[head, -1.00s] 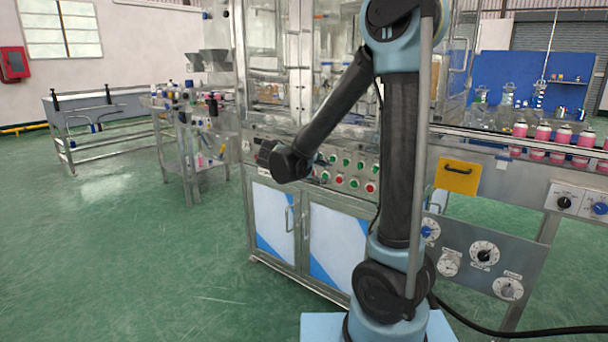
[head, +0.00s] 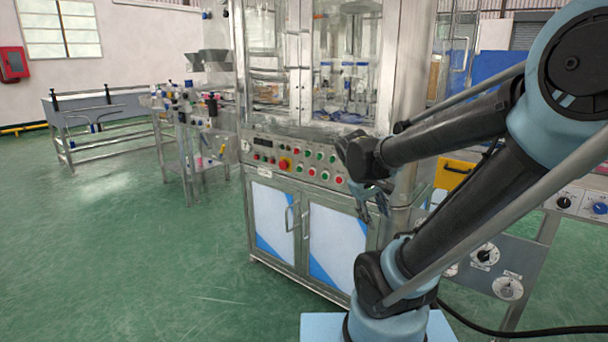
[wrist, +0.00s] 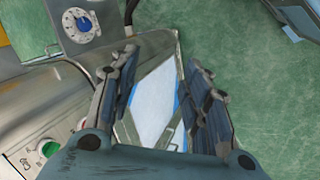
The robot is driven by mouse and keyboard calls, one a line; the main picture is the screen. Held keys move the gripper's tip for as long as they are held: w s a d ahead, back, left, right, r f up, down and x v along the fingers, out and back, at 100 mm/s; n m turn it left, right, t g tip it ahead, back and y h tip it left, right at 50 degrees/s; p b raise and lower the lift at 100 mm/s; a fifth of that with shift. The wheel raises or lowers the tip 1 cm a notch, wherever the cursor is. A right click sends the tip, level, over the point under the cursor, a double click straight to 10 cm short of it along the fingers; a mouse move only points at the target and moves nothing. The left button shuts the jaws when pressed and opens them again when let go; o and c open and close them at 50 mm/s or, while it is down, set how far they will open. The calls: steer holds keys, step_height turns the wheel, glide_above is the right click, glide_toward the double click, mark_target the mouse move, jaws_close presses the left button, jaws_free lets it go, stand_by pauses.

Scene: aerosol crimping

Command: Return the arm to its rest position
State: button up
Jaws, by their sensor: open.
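My gripper (head: 373,207) hangs at the end of my folded arm, in front of the right edge of the machine cabinet (head: 338,236) in the head view. It points downward. In the wrist view my gripper (wrist: 160,85) shows its two dark fingers spread apart, with nothing between them. Beyond the fingers are a white and blue cabinet door (wrist: 155,100) and the green floor (wrist: 215,40). Part of the gripper is small and dark in the head view.
The control panel (head: 285,164) with coloured buttons is close behind my gripper. A dial plate (head: 484,257) and a yellow panel (head: 453,174) stand to the right. A cart with bottles (head: 190,140) is at the left. The green floor at the front left is clear.

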steer(key=s+a+f+m+y, duration=0.2)
steer(key=s+f+m+y, duration=0.2)
steer(key=s, duration=0.6)
steer(key=shift+s+a+f+m, duration=0.25)
steer(key=shift+f+m, duration=0.25)
steer(key=shift+f, duration=0.3)
